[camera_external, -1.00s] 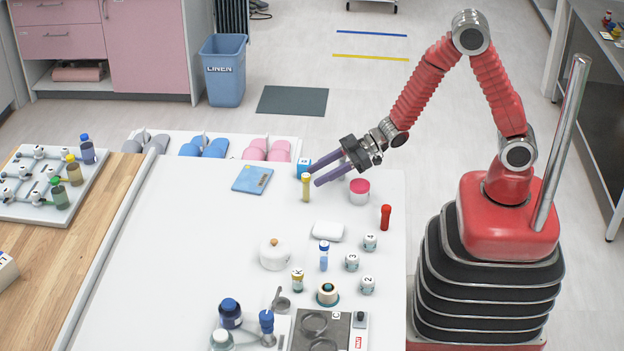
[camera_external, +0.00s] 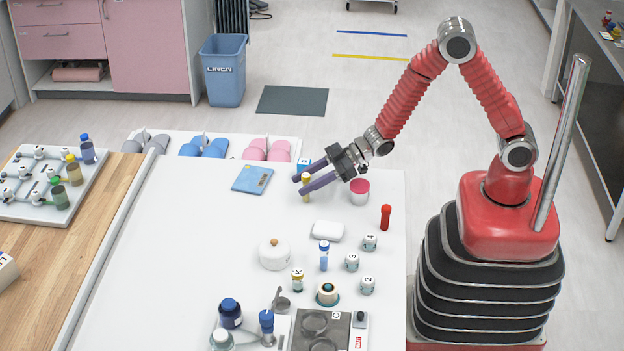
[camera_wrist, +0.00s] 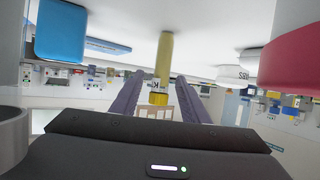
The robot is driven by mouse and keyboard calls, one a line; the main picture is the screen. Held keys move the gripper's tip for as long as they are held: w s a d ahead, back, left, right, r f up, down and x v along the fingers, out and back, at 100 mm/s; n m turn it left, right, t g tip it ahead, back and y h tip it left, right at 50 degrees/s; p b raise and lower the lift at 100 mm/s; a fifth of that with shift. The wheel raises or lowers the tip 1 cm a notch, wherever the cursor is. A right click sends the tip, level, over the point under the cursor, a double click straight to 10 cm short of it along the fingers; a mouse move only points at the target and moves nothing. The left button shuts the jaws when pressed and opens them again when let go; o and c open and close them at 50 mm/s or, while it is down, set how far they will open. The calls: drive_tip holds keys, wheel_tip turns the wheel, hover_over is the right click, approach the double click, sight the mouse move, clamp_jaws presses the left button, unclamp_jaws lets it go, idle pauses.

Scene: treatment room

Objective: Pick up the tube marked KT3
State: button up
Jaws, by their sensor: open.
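A slim yellow tube (camera_external: 306,187) stands upright near the far edge of the white table. In the wrist view, which looks upside down, the tube (camera_wrist: 165,50) has a yellow cap and a small dark marking starting with K; the rest is not readable. My gripper (camera_external: 299,185) is open, low and level at the tube, with its purple fingers on either side of it. In the wrist view the tube lies between the two fingers of my gripper (camera_wrist: 160,78), with gaps visible on both sides.
A blue booklet (camera_external: 253,179) lies to the left. The table's left side is clear.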

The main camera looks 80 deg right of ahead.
drive_tip(key=shift+c, duration=0.5)
clamp_jaws()
drive_tip(key=shift+r, duration=0.1)
drive_tip(key=shift+r, duration=4.95)
